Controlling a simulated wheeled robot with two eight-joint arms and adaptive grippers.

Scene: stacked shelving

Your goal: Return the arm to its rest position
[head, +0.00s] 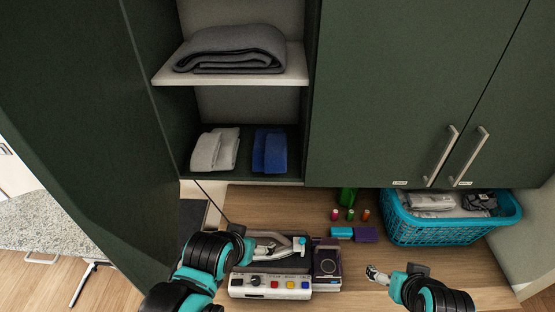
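My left arm comes in from the lower left. Its gripper (299,243) is over the white device with coloured buttons (270,293) on the wooden counter and looks empty. My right gripper (373,273) is low over the counter, to the right of a dark box (327,265), and looks empty. Both grippers are small and seen from above, so the gaps between their fingers are not clear. Whether the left gripper touches the device cannot be told.
An open green cabinet holds a folded grey blanket (232,49), white cloths (215,150) and blue cloths (270,151). A teal laundry basket (430,232) stands at the right on the counter (385,255). Small bottles (350,214) and teal and purple blocks (366,235) lie behind.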

